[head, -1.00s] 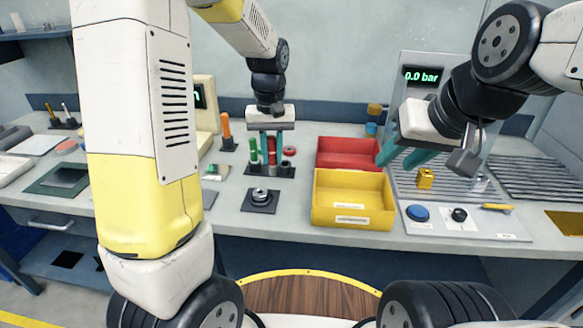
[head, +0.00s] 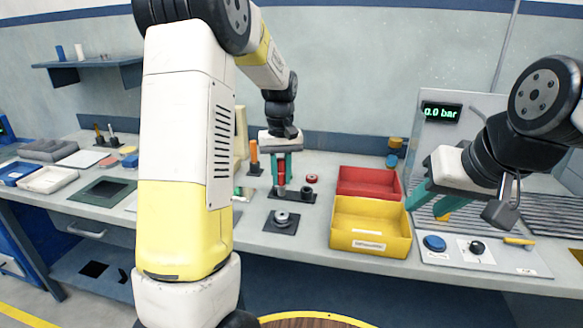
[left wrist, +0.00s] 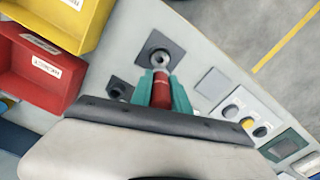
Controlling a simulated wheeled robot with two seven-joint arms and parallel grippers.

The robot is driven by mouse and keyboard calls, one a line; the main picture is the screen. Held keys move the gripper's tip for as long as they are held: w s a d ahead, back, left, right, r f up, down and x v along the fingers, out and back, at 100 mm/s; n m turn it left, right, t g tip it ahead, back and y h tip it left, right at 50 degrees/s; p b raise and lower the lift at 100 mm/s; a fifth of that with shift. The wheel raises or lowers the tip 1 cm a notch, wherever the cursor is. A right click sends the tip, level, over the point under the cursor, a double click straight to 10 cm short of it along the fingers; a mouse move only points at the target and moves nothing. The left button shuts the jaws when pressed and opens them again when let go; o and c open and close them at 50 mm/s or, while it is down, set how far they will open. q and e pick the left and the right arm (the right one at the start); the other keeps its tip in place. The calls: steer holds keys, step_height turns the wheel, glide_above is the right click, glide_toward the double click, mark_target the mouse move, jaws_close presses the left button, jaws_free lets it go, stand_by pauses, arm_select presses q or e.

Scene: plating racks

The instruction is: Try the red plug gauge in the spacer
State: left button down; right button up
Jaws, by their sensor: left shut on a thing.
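My left gripper (head: 281,180) is shut on the red plug gauge (left wrist: 161,91), which stands between its teal fingers; the gripper also shows in the left wrist view (left wrist: 162,88). In the head view the gauge (head: 281,178) is over the dark stand (head: 279,195) at the back; whether its lower end is clear of the stand I cannot tell. The metal spacer (head: 282,217) lies on a dark square pad, nearer to me than the stand, and shows just beyond the gauge in the left wrist view (left wrist: 160,58). My right gripper (head: 431,201) is open and empty at the right.
A yellow bin (head: 371,241) and a red bin (head: 368,182) stand right of the pad. A panel with a blue button (head: 434,243) lies farther right. Bench between stand and pad is clear.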

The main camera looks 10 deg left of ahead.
mark_target(282, 194)
arm_select(q)
steer(key=shift+f, duration=3.25)
steer(key=shift+f, duration=0.3)
steer(key=shift+r, duration=0.1)
steer(key=shift+r, duration=2.45)
step_height(282, 194, up, 4)
steer(key=shift+f, duration=0.15)
steer(key=shift+f, duration=4.1)
